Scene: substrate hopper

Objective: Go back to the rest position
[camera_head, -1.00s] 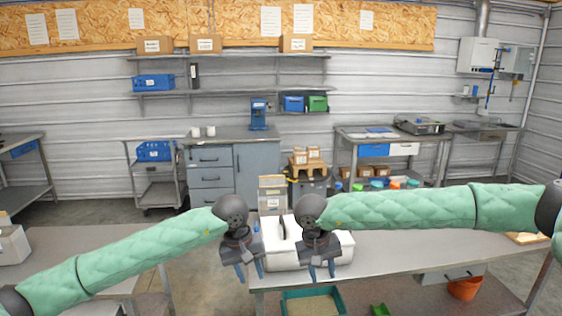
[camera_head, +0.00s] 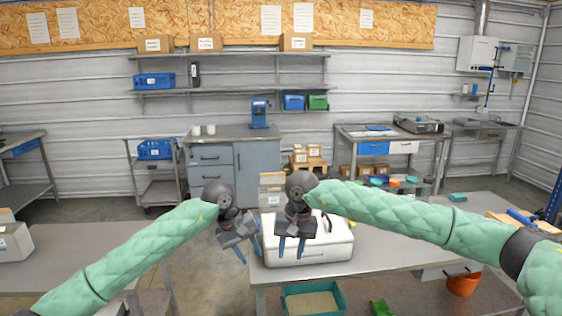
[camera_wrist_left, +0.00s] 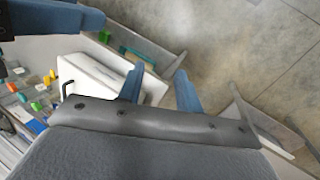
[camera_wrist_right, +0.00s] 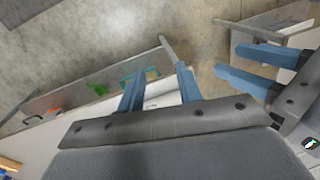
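My left gripper (camera_head: 240,250) is in the middle of the head view, in the air near the left end of the front table. Its blue fingers are apart with nothing between them, as the left wrist view (camera_wrist_left: 160,90) shows. My right gripper (camera_head: 291,246) hangs close beside it, in front of the white lidded box (camera_head: 330,250). Its blue fingers are also apart and empty in the right wrist view (camera_wrist_right: 158,85). The right gripper and forearm hide part of the box.
The white box stands on the grey front table (camera_head: 390,255). A teal tray (camera_head: 340,296) of substrate and an orange pot (camera_head: 463,284) are on the shelf below. A side table (camera_head: 70,245) stands at left. Open floor (camera_head: 205,270) lies between the tables.

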